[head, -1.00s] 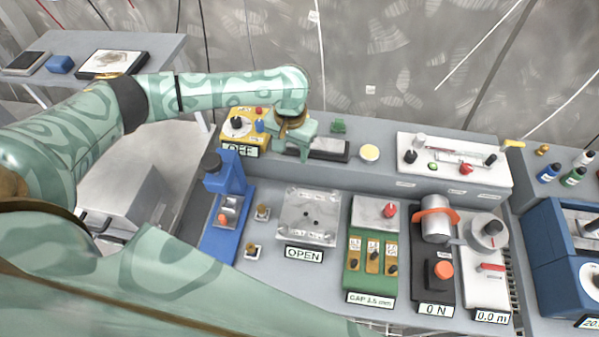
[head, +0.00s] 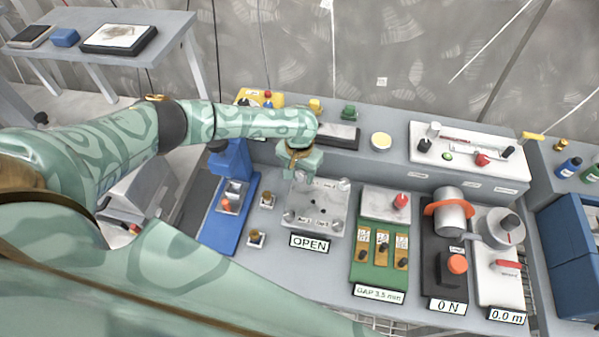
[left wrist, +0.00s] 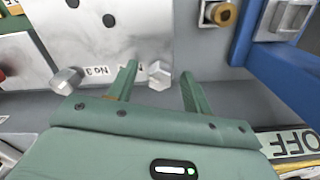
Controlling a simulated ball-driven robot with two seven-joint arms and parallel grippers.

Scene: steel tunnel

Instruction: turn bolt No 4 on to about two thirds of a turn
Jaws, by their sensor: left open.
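The grey metal plate (head: 322,205) with bolts at its corners lies on the bench behind the OPEN sign (head: 310,244). My left gripper (head: 290,180) is over the plate's far-left corner in the head view and hides the bolt there. In the left wrist view my left gripper (left wrist: 160,72) is open, with a silver hex bolt (left wrist: 159,76) between its fingertips, apparently clear of both. A second hex bolt (left wrist: 66,80) stands on the plate outside the fingers. My right gripper is not in view.
A blue press (head: 230,190) and small brass-topped fittings (head: 256,237) stand left of the plate. A green gap block (head: 380,255) and a black force unit (head: 446,270) stand to its right. A raised shelf (head: 375,165) runs behind.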

